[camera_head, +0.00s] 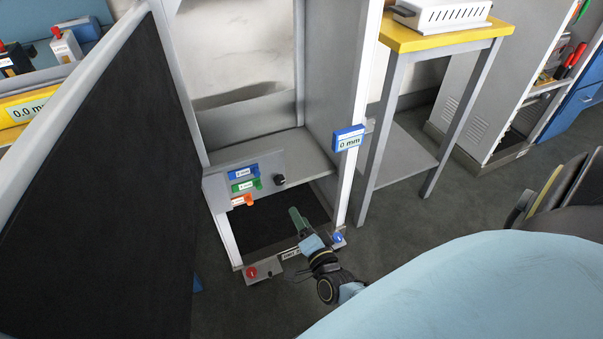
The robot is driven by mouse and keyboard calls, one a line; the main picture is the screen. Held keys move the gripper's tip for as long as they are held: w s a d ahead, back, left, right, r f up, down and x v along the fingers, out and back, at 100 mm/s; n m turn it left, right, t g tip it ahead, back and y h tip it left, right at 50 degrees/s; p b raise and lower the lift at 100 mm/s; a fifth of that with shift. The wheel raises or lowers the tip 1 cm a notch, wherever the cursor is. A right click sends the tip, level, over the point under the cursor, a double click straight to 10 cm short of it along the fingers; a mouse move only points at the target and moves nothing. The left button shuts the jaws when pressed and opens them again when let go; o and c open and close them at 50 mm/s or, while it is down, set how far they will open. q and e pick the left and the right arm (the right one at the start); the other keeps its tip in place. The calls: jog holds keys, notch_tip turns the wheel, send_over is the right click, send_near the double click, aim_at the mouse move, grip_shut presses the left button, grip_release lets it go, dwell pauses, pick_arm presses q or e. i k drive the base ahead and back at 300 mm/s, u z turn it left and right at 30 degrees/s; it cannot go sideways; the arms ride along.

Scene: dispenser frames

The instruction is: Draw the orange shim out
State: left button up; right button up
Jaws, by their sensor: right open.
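The orange shim (243,201) sits lowest in a stack of labelled shims on the grey panel at the left side of the dispenser frame. A green shim (246,186) and a blue shim (244,173) are above it. My right gripper (297,217) reaches in from the lower right, in front of the frame's lower opening. It is open, to the right of the orange shim and slightly lower in the picture, apart from it. The fingers are small and seen from behind. My left gripper is out of view.
A black knob (280,179) is on the panel right of the shims. A "0 mm" display (348,138) is on the right post. Red (251,272) and blue (338,238) buttons are on the bottom bar. A dark partition (100,180) stands left; a yellow-topped table (440,36) stands right.

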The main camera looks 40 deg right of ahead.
aim_at(247, 197)
jog(key=k, duration=1)
